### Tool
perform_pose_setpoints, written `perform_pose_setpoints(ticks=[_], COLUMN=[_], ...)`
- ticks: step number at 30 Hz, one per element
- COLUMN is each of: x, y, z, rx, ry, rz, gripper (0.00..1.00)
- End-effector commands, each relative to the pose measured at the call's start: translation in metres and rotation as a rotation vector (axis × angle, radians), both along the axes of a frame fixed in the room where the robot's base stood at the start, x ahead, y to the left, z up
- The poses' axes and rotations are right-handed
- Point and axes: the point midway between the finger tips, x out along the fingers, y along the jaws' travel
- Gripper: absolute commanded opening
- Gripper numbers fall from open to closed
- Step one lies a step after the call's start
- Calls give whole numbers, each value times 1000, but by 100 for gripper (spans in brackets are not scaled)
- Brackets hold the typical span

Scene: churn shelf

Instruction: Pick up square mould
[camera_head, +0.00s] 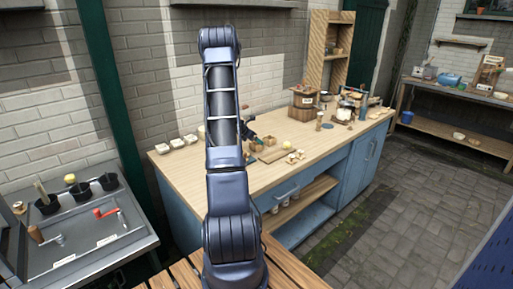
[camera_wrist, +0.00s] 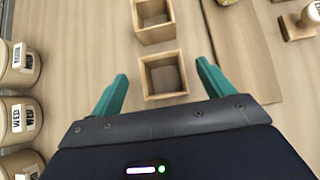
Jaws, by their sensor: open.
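A square wooden mould (camera_wrist: 146,82), an open box-like frame, lies on the wooden worktop between my gripper's teal fingertips in the wrist view. My gripper (camera_wrist: 160,82) is open, with one finger to the left of this mould and one to the right, and gaps show on both sides. A second, similar square mould (camera_wrist: 155,36) lies just beyond it, apart from the fingers. In the head view my gripper is small and dark, partly behind my arm, over the worktop (camera_head: 185,170); the moulds there are too small to tell apart surely.
Labelled round jars (camera_wrist: 18,65) line the left side in the wrist view. A flat wooden board (camera_wrist: 243,45) lies close to the right finger, with a wooden stamp (camera_wrist: 297,26) beyond it. A wooden churn (camera_head: 303,103) stands farther along the worktop.

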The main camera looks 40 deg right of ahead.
Motion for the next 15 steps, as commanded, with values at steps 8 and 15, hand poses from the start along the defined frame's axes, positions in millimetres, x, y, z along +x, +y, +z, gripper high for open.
perform_pose_setpoints(ticks=[8,15], x=[-2,-1], y=[-16,-30], z=[-31,-42], rx=[2,1], ry=[1,-1], rz=[-1,-1], gripper=[80,80])
